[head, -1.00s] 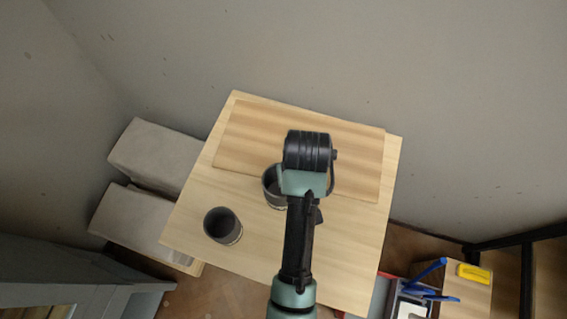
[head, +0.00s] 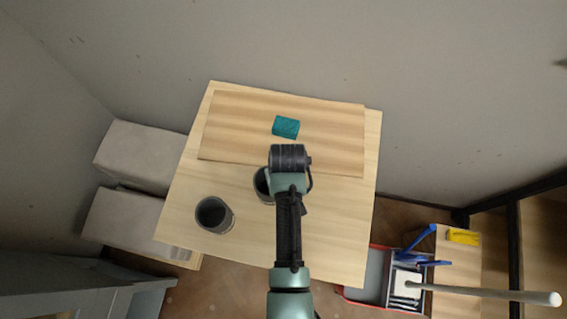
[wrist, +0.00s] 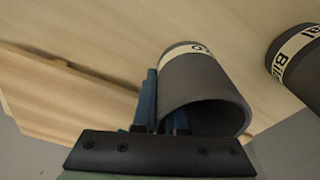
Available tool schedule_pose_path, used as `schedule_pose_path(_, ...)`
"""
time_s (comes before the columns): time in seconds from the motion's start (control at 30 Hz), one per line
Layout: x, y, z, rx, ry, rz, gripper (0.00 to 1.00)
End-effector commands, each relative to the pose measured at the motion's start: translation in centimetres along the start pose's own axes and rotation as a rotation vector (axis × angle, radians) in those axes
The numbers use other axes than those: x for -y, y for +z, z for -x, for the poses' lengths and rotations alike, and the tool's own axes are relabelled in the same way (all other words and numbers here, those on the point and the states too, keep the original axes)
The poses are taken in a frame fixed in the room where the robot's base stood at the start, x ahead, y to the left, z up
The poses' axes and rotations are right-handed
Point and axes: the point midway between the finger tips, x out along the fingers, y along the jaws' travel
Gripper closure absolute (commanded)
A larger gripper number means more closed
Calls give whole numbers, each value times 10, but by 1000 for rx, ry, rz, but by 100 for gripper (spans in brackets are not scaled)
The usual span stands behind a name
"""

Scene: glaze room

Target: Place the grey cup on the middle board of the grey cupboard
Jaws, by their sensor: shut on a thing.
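Two dark grey cups with pale lettered bands are in view. One cup (head: 262,184) is at my gripper, partly hidden by my arm in the head view. In the wrist view my gripper (wrist: 163,118) is shut on this cup's wall (wrist: 205,85), with one blue finger outside it and one inside. I cannot tell whether its base touches the table. The other cup (head: 214,215) stands upright on the table to the left; it shows in the wrist view at the right edge (wrist: 300,65). A grey cupboard-like unit (head: 60,285) is at the lower left; its boards are not clear.
The wooden table (head: 340,230) carries a wide board (head: 235,130) at the back with a teal block (head: 286,127) on it. Grey boxes (head: 140,155) stand left of the table. At the lower right are a red-edged tray (head: 375,280), a yellow item (head: 463,237) and a pale rod (head: 490,294).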

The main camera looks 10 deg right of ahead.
Motion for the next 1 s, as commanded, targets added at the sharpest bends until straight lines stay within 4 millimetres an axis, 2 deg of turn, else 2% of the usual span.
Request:
schedule_pose_path(0.07, 0, 0, -3, -1, 0, 0, 100)
schedule_pose_path(0.1, 0, 0, -3, 0, 0, 0, 87)
schedule_pose_path(0.23, 0, 0, -3, 0, 0, 0, 63)
schedule_pose_path(0.27, 0, 0, -3, 0, 0, 0, 60)
schedule_pose_path(0.53, 0, 0, -2, 0, 0, 0, 60)
schedule_pose_path(0.67, 0, -1, 5, -3, 1, 0, 60)
schedule_pose_path(0.77, 0, -1, 17, -3, 1, 0, 60)
schedule_pose_path(1.0, 0, -1, 64, -5, 1, -1, 60)
